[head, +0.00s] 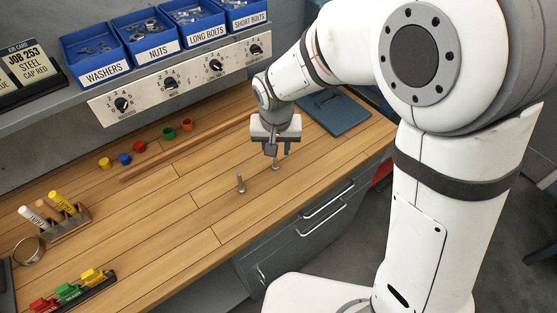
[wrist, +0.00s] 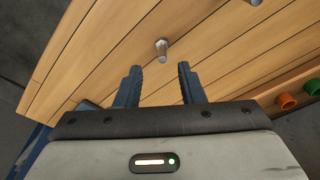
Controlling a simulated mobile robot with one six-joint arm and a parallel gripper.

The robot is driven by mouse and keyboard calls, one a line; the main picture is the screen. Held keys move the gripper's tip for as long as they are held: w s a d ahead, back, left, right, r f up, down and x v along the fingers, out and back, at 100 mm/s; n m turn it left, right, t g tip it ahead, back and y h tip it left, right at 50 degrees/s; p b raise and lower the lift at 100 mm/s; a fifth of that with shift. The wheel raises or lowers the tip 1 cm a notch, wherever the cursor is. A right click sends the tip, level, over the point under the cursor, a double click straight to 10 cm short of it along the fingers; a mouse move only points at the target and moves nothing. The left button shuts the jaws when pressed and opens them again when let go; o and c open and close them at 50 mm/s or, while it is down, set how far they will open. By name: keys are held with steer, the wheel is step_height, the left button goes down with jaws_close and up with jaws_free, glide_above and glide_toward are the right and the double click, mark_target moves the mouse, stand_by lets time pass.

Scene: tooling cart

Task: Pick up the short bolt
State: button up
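Two grey metal bolts stand upright on the wooden bench top. One bolt (head: 275,164) is just below my gripper (head: 278,149) in the head view; it looks like the shorter one, though a finger may hide its top. The other bolt (wrist: 256,2) is cut off at the top edge.
Small coloured cups (head: 140,147) stand along the back of the bench (head: 170,210). A blue mat (head: 335,111) lies at the right. A marker holder (head: 65,228) and coloured clips (head: 68,291) are at the left. Blue bins (head: 148,38) of hardware sit on the shelf above.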

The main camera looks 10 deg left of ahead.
mark_target(275, 159)
steer(key=shift+w+a+f+p, duration=0.1)
steer(key=shift+w+f+p, duration=0.2)
steer(key=shift+f, duration=0.85)
steer(key=shift+w+a+f+p, duration=0.15)
steer(key=shift+f+p, duration=0.1)
steer(key=shift+f, duration=0.95)
steer(key=shift+w+a+f+p, duration=0.1)
steer(key=shift+w+f+p, duration=0.2)
steer(key=shift+f, duration=0.85)
jaws_close()
